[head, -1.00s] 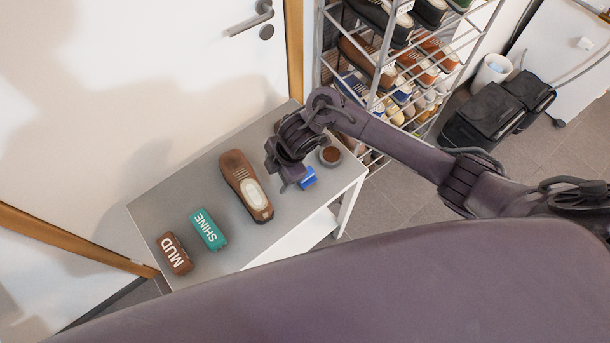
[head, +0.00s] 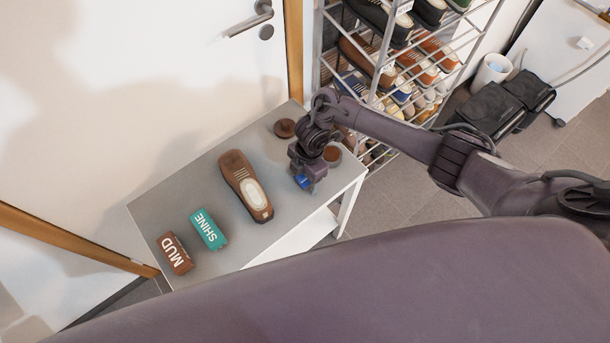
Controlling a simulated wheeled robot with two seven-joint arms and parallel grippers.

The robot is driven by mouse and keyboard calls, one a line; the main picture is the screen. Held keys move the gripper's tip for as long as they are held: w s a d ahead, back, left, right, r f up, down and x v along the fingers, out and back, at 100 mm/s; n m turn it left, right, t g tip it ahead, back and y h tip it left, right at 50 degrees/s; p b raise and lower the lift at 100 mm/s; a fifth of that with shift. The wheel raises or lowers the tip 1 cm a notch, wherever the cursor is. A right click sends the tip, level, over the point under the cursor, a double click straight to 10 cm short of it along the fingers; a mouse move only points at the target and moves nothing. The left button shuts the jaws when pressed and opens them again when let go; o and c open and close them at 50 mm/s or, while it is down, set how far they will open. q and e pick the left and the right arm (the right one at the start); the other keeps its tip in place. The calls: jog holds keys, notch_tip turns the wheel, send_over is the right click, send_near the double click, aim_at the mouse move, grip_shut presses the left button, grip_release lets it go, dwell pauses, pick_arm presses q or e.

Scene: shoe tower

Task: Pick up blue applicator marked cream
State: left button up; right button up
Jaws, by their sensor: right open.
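The blue applicator (head: 303,182) lies on the grey bench top (head: 272,227), right of the brown shoe. Only a small blue part shows under my right gripper (head: 306,182), and no marking on it can be read. My right gripper is directly over the applicator, pointing down at it. It is open; whether its fingers touch the applicator cannot be seen. My left gripper is not in view.
A brown shoe (head: 246,185), a teal SHINE block (head: 209,230) and a brown MUD block (head: 175,253) lie on the bench. A round brown lid (head: 284,128) and a tin (head: 332,155) are near the gripper. A shoe rack (head: 385,70) stands behind.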

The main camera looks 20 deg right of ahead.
jog(key=c, duration=1.1)
jog(key=shift+o, duration=0.2)
jog(key=shift+r, duration=0.1)
notch_tip(320, 180, up, 8)
jog(key=shift+w+f+p, duration=0.1)
jog(key=shift+w+p, duration=0.05)
jog(key=shift+p, duration=0.35)
notch_tip(320, 180, up, 12)
jog(key=p, duration=0.4)
jog(key=shift+p, duration=0.4)
jog(key=o, duration=0.3)
jog(key=shift+c, duration=0.7)
